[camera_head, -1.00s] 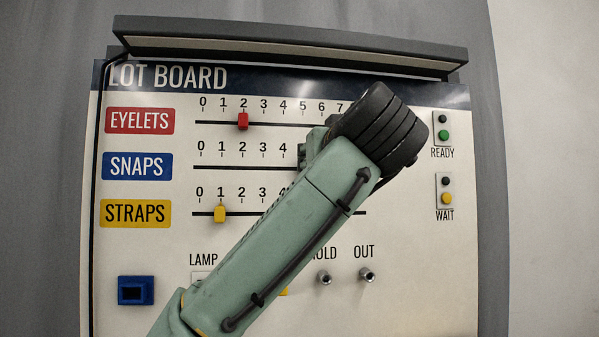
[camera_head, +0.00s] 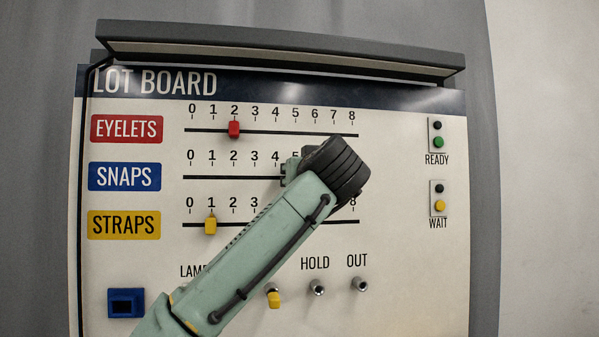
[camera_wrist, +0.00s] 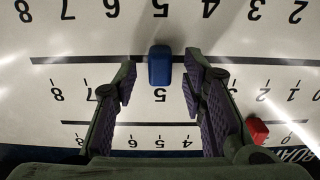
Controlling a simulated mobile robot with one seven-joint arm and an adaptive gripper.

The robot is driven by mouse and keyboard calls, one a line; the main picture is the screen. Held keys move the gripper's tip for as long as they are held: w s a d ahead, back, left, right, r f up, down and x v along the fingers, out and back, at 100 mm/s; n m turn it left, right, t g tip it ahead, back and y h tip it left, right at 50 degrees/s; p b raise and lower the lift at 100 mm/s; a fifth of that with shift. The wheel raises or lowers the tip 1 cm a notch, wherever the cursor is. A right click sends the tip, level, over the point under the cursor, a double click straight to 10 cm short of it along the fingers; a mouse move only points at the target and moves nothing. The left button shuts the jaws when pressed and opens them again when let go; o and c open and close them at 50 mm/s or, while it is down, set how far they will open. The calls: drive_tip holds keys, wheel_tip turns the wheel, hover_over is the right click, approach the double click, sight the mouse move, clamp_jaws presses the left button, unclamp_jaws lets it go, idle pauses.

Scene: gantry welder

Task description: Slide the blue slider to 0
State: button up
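The blue slider (camera_wrist: 160,66) sits on the middle SNAPS track (camera_head: 235,178), at about the 5 mark in the wrist view, where the board appears upside down. In the head view my arm hides it. My gripper (camera_wrist: 160,82) is open, with one dark finger on each side of the slider and visible gaps between. In the head view my gripper (camera_head: 290,170) is at the SNAPS track near 5. The 0 mark (camera_head: 190,156) is at the track's left end, in clear view.
The red slider (camera_head: 234,129) is at 2 on the EYELETS track above. The yellow slider (camera_head: 210,225) is at 1 on the STRAPS track below. Toggles, including HOLD (camera_head: 317,288) and OUT (camera_head: 360,285), stick out under my arm. A ledge (camera_head: 280,47) overhangs the board's top.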

drive_tip(key=shift+c, duration=0.4)
clamp_jaws()
idle(0.5)
